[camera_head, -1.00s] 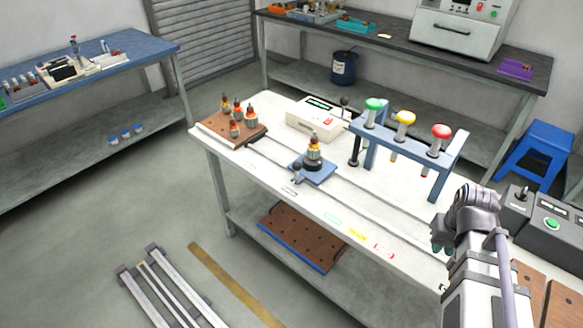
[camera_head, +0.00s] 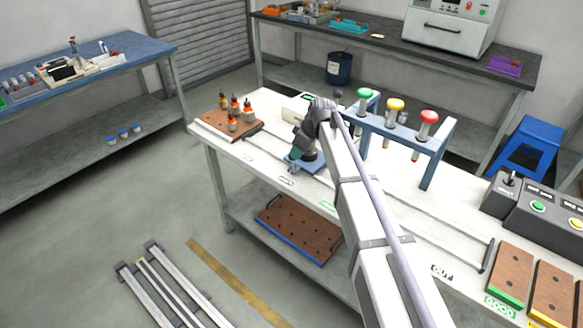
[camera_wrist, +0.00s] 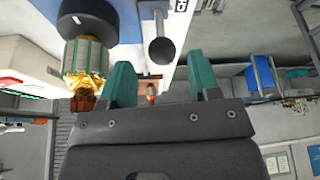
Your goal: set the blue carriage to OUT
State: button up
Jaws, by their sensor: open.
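The blue carriage (camera_head: 313,167) sits on the rail of the white bench, partly hidden by my arm in the head view. An armature stands on it, mostly covered in the head view; in the wrist view an armature (camera_wrist: 86,58) with a dark end and copper windings shows at the left. My gripper (camera_head: 296,153) is over the carriage's near-left side. In the wrist view my green fingers (camera_wrist: 163,80) are apart, with a dark round-ended post (camera_wrist: 160,48) showing between and beyond them. I cannot tell if they touch it. An OUT label (camera_head: 441,271) is at the bench's near right.
A blue frame (camera_head: 437,160) with green, yellow and red topped plungers stands behind the rail. A brown board (camera_head: 215,124) with several armatures is at the left end. Brown plates (camera_head: 510,272) and a control box (camera_head: 545,205) are at the right. The rail between is clear.

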aim_at(293, 161)
jog(key=b+x, duration=0.5)
jog(key=x, duration=0.2)
jog(key=shift+f, duration=0.15)
grip_shut()
